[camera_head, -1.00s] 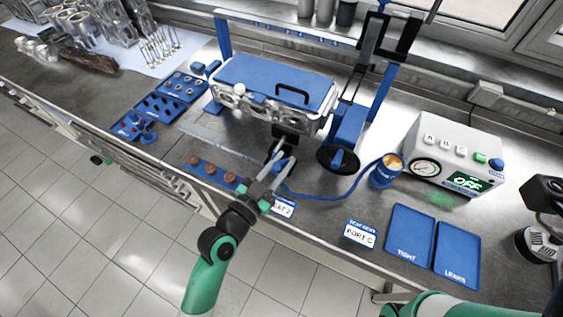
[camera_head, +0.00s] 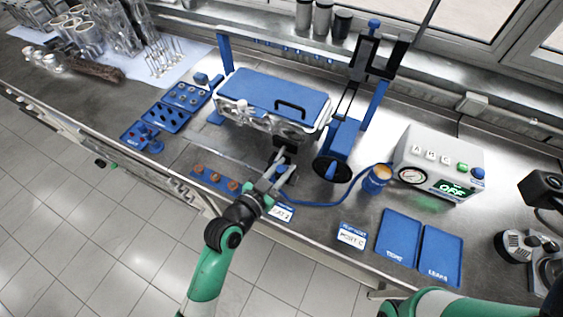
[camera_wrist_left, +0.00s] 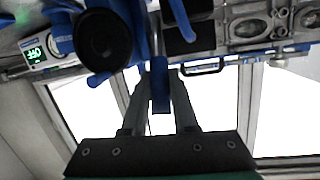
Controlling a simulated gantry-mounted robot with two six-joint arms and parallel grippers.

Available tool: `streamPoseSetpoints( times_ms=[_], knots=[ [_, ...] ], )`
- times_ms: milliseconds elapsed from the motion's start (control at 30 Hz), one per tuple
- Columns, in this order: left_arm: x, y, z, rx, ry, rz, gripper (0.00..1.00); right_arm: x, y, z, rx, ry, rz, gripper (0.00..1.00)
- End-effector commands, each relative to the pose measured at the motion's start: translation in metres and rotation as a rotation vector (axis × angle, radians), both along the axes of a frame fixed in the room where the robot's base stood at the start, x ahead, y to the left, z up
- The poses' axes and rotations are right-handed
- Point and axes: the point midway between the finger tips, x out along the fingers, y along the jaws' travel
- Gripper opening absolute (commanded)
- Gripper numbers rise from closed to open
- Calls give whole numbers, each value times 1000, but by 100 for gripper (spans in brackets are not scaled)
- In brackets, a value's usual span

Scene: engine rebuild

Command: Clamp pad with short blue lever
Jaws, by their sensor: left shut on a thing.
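The engine head (camera_head: 250,118), a metal block with a blue top plate and black handle, stands in a blue-framed fixture. My left gripper (camera_head: 275,172) is at its front, below the black clamp block (camera_head: 287,143). The gripper is shut on the short blue lever, which shows upright between the two fingers in the left wrist view (camera_wrist_left: 160,92). In the head view the fingers largely hide the lever. I cannot tell whether the pad touches the head. My right gripper is outside the frames; only a green arm part shows at bottom right.
A black wheel with a blue handle (camera_head: 332,168) stands just right of the gripper. A blue hose (camera_head: 325,203) runs to a cup (camera_head: 376,179). The control box (camera_head: 440,160) reads OFF. Blue trays (camera_head: 398,238) lie at front right. A rack with copper-coloured parts (camera_head: 214,179) is left.

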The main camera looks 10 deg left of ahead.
Motion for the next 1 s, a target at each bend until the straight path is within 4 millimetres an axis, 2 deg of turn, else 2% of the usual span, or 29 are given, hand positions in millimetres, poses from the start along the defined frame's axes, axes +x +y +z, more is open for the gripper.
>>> streamPoseSetpoints(
  times_ms=[33, 200, 300, 600, 1000],
  knots=[
    [3, -1, 15, 11, 36, -1, 0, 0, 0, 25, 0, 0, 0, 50],
    [14, -4, 19, 46, 158, -1, 0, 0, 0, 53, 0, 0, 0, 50],
    [20, -6, 18, 66, 225, 0, 0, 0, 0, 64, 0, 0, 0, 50],
    [32, -9, 17, 105, 361, -1, 0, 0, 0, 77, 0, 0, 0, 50],
    [35, -10, 15, 113, 397, -1, 0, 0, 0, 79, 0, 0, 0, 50]
  ],
)
